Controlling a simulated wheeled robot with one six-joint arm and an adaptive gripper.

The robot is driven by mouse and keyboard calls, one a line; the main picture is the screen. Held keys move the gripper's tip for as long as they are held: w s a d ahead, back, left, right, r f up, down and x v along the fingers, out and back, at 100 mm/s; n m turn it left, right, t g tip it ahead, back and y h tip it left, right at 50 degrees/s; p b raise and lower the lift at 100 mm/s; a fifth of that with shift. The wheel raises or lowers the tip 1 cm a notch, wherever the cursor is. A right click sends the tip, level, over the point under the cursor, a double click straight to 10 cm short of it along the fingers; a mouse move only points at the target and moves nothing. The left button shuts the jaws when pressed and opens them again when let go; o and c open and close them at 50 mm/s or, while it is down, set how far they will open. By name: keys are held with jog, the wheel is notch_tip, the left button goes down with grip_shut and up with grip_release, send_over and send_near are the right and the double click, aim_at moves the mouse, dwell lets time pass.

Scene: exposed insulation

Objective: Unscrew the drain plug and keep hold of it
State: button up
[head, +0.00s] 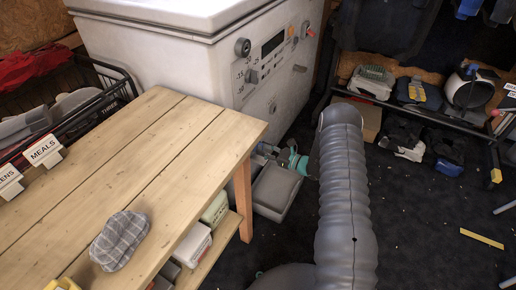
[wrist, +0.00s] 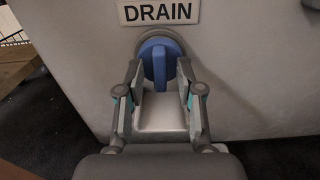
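The blue drain plug (wrist: 159,62) sits in a round grey collar on the white freezer wall, under a sign reading DRAIN. Its raised grip ridge stands upright. In the wrist view my gripper (wrist: 159,78) is open, with one finger on each side of the plug. A gap shows between each finger and the ridge, so the fingers do not appear closed on it. In the head view my gripper (head: 292,158) is low beside the freezer, partly hidden by my grey arm. The plug is hidden there.
The white freezer (head: 150,60) stands behind a wooden table (head: 130,150), whose corner and leg are left of my arm. A grey bin (head: 276,188) lies on the floor by my gripper. A shelf (head: 415,110) holds items at the right; dark floor between is mostly clear.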

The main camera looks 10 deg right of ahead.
grip_shut()
